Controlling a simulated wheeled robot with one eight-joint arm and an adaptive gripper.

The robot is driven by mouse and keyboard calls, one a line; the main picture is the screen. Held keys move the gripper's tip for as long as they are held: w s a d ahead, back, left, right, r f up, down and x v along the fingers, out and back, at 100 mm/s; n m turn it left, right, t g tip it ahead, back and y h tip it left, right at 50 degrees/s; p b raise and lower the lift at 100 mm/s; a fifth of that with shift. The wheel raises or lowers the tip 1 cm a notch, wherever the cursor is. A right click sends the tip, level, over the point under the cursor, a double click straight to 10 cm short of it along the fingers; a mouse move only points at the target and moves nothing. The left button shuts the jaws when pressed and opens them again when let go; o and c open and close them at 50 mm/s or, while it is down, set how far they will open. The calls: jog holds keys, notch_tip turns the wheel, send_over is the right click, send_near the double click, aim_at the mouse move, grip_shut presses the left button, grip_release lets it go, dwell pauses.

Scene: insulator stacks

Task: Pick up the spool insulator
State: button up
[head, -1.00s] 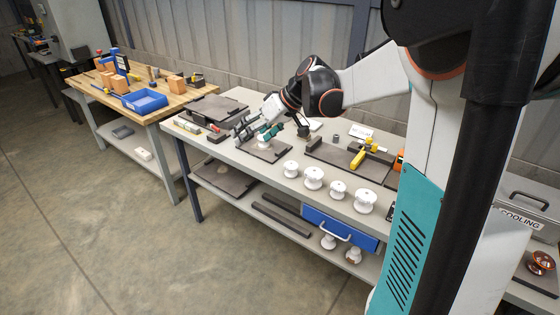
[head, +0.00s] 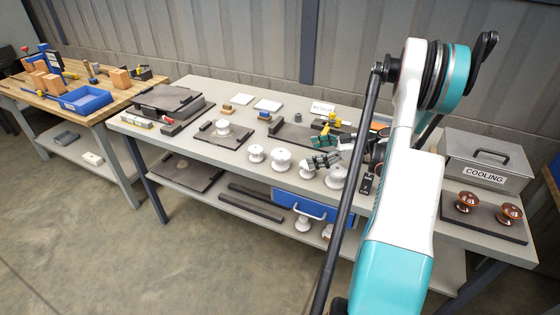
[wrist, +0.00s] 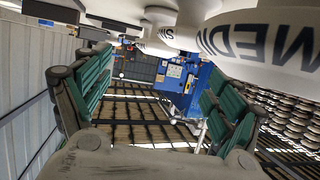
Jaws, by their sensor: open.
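Several white spool insulators stand in a row along the front of the grey bench: a small one (head: 256,153), a larger one (head: 280,161), another small one (head: 307,170) and a larger one (head: 336,177) at the right end. One more white spool (head: 221,128) stands on a dark plate (head: 235,140) to the left. My gripper (head: 318,151) is open and empty, over or just behind the right part of the row; its exact gap to the spools is unclear. In the wrist view, green-padded fingers (wrist: 160,108) are spread apart, with large white lettered surfaces close above them.
A blue drawer (head: 300,204) and more white spools (head: 303,223) are below. Brown spools (head: 467,201) and a COOLING box (head: 487,160) are at right. A wooden bench (head: 110,102) is at left.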

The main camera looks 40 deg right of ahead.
aim_at(281, 155)
jog(key=b+x, duration=0.1)
jog(key=x, duration=0.6)
jog(key=shift+w+a+f+b, duration=0.1)
jog(key=shift+w+b, duration=0.15)
jog(key=shift+b, duration=0.1)
jog(key=shift+b+x, duration=1.1)
jog(key=shift+x, duration=1.55)
jog(key=shift+c, duration=0.6)
jog(key=c, duration=1.4)
